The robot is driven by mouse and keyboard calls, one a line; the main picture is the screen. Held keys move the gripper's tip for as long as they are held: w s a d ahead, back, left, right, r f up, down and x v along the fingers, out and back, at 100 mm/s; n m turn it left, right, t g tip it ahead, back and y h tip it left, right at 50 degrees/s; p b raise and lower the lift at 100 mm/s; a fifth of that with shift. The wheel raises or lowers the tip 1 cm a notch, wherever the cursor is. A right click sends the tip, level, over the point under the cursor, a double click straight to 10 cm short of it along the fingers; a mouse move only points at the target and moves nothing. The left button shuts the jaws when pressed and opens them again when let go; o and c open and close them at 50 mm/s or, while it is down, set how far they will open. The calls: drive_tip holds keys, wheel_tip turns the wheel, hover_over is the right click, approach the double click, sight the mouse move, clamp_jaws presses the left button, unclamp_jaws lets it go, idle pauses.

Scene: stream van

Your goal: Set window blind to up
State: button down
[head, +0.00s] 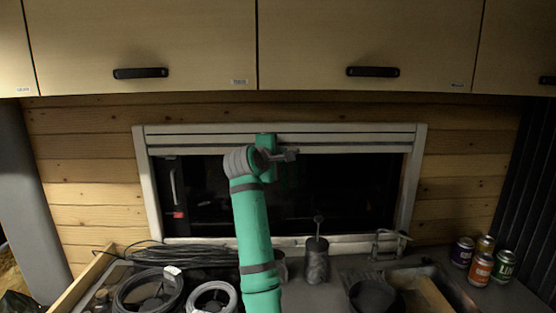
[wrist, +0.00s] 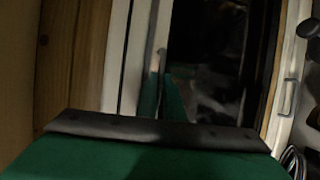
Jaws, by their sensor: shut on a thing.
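The window blind (head: 345,148) is gathered in a narrow pale band along the top of the window frame (head: 417,170). Dark glass shows below its bottom edge. My gripper (head: 288,155) is at that bottom edge, a little right of the window's middle, and is shut on the blind's edge. The exact contact is small and dim. In the wrist view the picture is turned sideways. The blind's pale strip (wrist: 135,60) runs upright at the left, beside the dark glass.
Wooden overhead cupboards (head: 160,40) hang close above the window. On the counter below are cable coils (head: 150,290), a dark pump bottle (head: 317,262), a tap (head: 388,240) by the sink, and several cans (head: 480,268) at the right.

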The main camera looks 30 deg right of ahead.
drive_tip(key=c, duration=1.9)
unclamp_jaws()
drive_tip(key=v, duration=1.1)
drive_tip(key=shift+d, duration=0.1)
